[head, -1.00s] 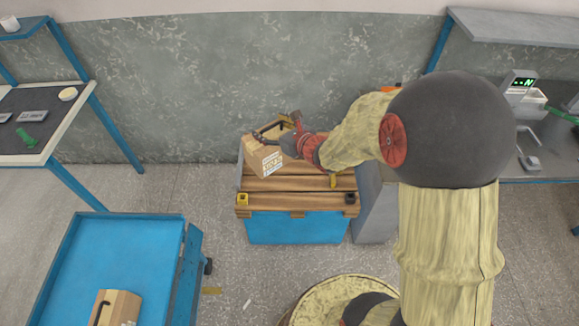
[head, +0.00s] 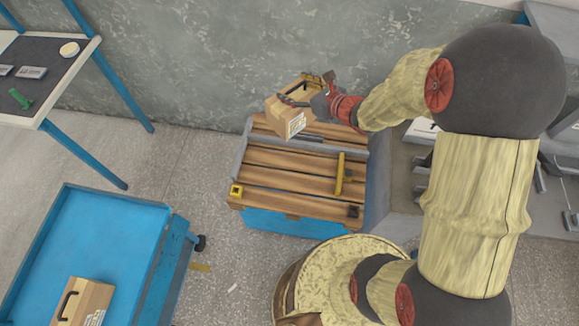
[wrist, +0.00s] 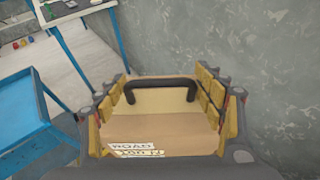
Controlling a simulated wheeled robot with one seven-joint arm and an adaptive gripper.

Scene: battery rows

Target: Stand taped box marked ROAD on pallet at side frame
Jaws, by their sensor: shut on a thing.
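The cardboard box (head: 290,122) has a black handle on top and a white label. In the wrist view the label on the box (wrist: 180,129) reads ROAD. My gripper (head: 304,94) is shut on the box, its fingers along two opposite sides; the padded fingers (wrist: 165,105) flank it in the wrist view. The box is held over the back of the wooden pallet (head: 285,182), and seems raised clear of the slats. A grey side frame (head: 240,155) runs along the pallet's left edge. The box's underside is hidden.
A yellow bar (head: 340,175) stands at the pallet's right; yellow (head: 236,191) and black (head: 353,211) blocks sit at its front corners. A blue cart (head: 110,235) at left holds another handled box (head: 88,298). A wall (head: 260,60) is close behind.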

